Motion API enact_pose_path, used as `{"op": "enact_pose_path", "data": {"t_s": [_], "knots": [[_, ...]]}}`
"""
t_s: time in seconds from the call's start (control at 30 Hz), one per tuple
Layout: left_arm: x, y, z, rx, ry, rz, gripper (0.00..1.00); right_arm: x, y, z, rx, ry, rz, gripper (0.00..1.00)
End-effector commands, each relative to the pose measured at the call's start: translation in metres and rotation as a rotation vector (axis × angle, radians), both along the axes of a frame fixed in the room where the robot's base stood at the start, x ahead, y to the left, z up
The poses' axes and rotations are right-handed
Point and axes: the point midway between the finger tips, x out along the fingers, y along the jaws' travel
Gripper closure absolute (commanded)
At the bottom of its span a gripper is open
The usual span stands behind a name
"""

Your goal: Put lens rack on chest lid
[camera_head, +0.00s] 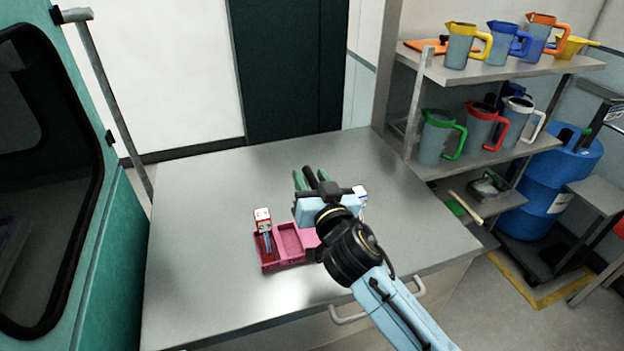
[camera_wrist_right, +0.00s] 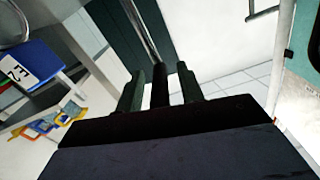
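A pink compartment tray (camera_head: 288,240), which may be the lens rack, lies on the grey metal top (camera_head: 220,200), apparently the chest lid. Its left compartment holds a small item, with a red-and-white block at the tray's back left; another compartment looks empty. The tray's right end is hidden behind my right wrist. My right gripper (camera_head: 312,180) is over the top, behind and right of the tray, pointing away. Green and black bars stand close together at its end, also in the right wrist view (camera_wrist_right: 162,88). My left gripper is out of view.
A small white-and-blue item (camera_head: 360,191) is partly hidden beside my right wrist. Shelves with several coloured-handle jugs (camera_head: 441,136) stand at the right, beside a blue barrel (camera_head: 556,180). A teal cabinet (camera_head: 107,215) borders the left. The top's left and back are clear.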

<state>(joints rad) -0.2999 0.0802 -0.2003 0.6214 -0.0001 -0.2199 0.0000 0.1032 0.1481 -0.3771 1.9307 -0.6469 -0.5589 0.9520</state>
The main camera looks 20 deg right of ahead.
Motion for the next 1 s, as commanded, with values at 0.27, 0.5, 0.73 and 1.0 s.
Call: {"op": "enact_pose_path", "data": {"t_s": [0.27, 0.5, 0.73, 1.0], "knots": [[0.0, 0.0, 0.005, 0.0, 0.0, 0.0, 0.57, 0.0, 0.0, 0.005, -0.003, -0.001, 0.0, 0.62], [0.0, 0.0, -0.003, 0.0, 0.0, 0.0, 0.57, -0.041, -0.001, 0.001, 0.003, 0.002, 0.001, 0.62], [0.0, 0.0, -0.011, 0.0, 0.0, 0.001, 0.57, -0.088, -0.003, 0.001, 0.002, 0.001, -0.001, 0.62], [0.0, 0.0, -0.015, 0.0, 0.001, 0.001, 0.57, -0.117, -0.004, 0.003, 0.0, -0.001, -0.001, 0.62]]}}
